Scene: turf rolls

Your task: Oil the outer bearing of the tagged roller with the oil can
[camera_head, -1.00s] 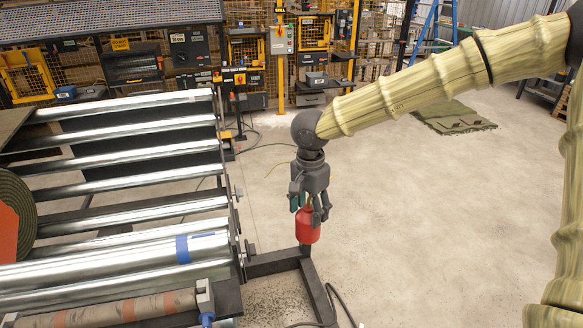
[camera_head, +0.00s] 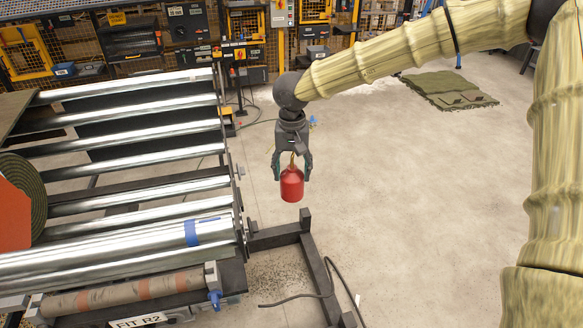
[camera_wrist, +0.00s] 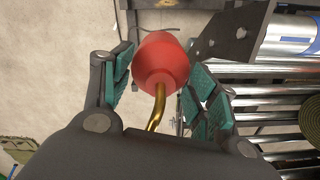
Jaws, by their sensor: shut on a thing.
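The red oil can (camera_head: 291,187) with a brass spout is held upright in my gripper (camera_head: 291,172), above the floor to the right of the roller ends. The wrist view shows the can body (camera_wrist: 160,62) between the teal finger pads, with the spout (camera_wrist: 157,108) curving back toward the palm. One roller (camera_head: 130,241) near the front of the rack carries a blue band (camera_head: 206,230), seemingly the tag. Its outer end is at the rack's right side rail (camera_head: 239,205); the bearing there is small and unclear. The can is apart from it.
A dark floor frame with a short upright post (camera_head: 305,220) stands below and right of the can. A black cable (camera_head: 330,285) lies by it. A turf roll (camera_head: 22,195) sits at the rack's left. Open floor lies to the right, with a green turf piece (camera_head: 448,90) farther back.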

